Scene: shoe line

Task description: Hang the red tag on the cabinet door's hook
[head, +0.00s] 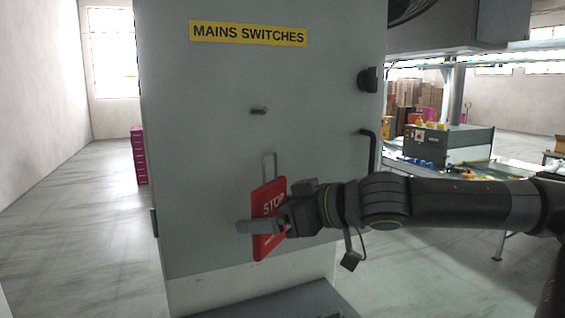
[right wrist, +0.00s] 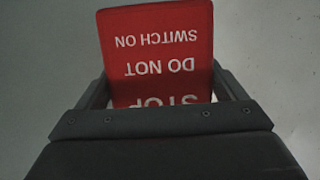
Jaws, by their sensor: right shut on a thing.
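The red tag (head: 268,199) has white lettering that starts with STOP and a pale loop at its top. My right gripper (head: 265,226) is shut on the tag and holds it upright in front of the grey cabinet door (head: 200,150). In the right wrist view the tag (right wrist: 158,45) stands between the fingers, its lettering upside down. The small dark hook (head: 259,111) sticks out of the door above the tag's loop. The loop is apart from the hook, below it and slightly right. The gap between tag and door cannot be judged. My left gripper is not in view.
A yellow MAINS SWITCHES sign (head: 248,33) is at the door's top. A black knob (head: 367,79) and a black handle (head: 369,148) are at its right edge. A workbench (head: 450,145) stands behind at the right.

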